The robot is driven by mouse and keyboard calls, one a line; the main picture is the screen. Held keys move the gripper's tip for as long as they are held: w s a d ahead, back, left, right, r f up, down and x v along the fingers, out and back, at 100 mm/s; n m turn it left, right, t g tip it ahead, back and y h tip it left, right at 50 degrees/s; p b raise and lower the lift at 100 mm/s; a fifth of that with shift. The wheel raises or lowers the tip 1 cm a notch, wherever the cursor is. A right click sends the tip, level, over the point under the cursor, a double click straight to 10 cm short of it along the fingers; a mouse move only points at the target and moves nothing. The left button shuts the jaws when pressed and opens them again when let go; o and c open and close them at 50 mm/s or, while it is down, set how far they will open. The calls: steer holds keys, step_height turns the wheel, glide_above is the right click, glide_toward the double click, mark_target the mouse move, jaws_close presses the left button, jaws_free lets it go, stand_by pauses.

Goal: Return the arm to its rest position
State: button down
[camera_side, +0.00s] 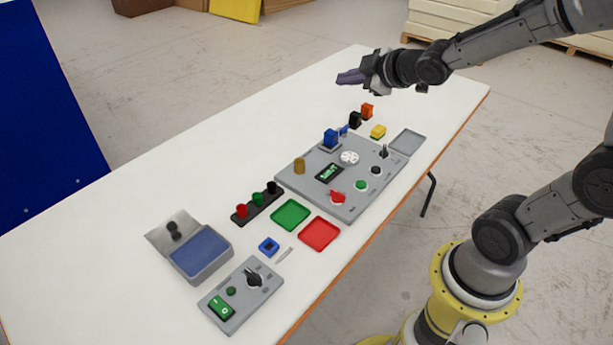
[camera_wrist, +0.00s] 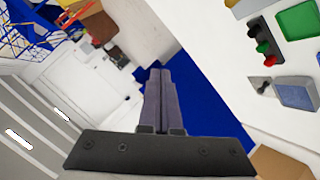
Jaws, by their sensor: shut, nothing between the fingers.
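My gripper (camera_side: 340,79) is at the upper middle of the side view, held in the air above the far part of the white table (camera_side: 130,215). Its dark fingers point left and are shut with nothing between them. In the wrist view the two long fingers (camera_wrist: 158,75) lie side by side, pointing over a blue panel and the floor. The gripper touches nothing that I can see. My arm reaches in from the right of the side view, above the table.
Below my gripper is a grey control panel (camera_side: 315,185) with knobs and buttons. Nearby stand orange (camera_side: 367,110) and yellow (camera_side: 378,131) blocks. Green (camera_side: 290,214) and red (camera_side: 319,233) trays, a grey box with a blue top (camera_side: 202,251) and a switch panel (camera_side: 240,300) lie nearer. The table's left is clear.

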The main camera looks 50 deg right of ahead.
steer(key=s+a+r+m+g+y, duration=0.1)
steer(key=s+a+r+m, duration=0.3)
steer(key=s+a, duration=0.55)
steer(key=s+f+m+g, duration=0.1)
steer(key=s+f+g, duration=0.1)
steer(key=s, duration=0.4)
steer(key=s+f+m+g+y, duration=0.1)
steer(key=s+f+m+g, duration=0.1)
steer(key=s, duration=0.5)
steer(key=shift+s+a+f+g+y, duration=0.25)
steer(key=shift+a+f+g+y, duration=0.1)
steer(key=shift+f+g, duration=0.45)
